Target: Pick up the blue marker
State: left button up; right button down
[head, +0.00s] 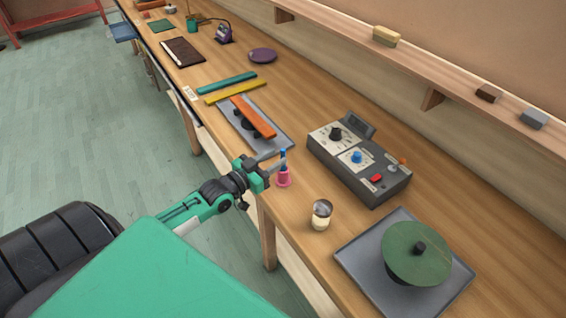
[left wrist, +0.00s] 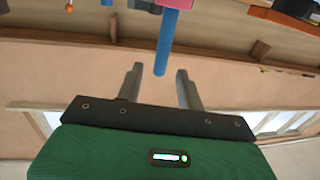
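The blue marker (head: 283,155) stands upright in a small pink holder (head: 284,180) near the front edge of the workbench. My left gripper (head: 274,159) reaches in from the left at the marker's upper part. In the left wrist view, which looks upside down, the marker (left wrist: 169,40) comes down from the pink holder (left wrist: 185,4), and its free end lies between the two fingertips (left wrist: 160,82). The fingers are apart, with gaps on both sides of the marker. My right gripper is not in view.
A grey control box (head: 362,158) with knobs stands right of the marker. A small jar (head: 321,214) is nearer, beside a grey pad (head: 362,250) bearing a green disc (head: 416,252). An orange bar (head: 253,117) lies farther back. A shelf (head: 420,62) runs along the wall.

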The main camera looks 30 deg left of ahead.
aim_at(283, 154)
pick_arm(q)
jog(key=shift+p+x, duration=0.7)
jog(key=shift+x, duration=1.4)
jog(key=shift+f, duration=0.2)
grip_shut()
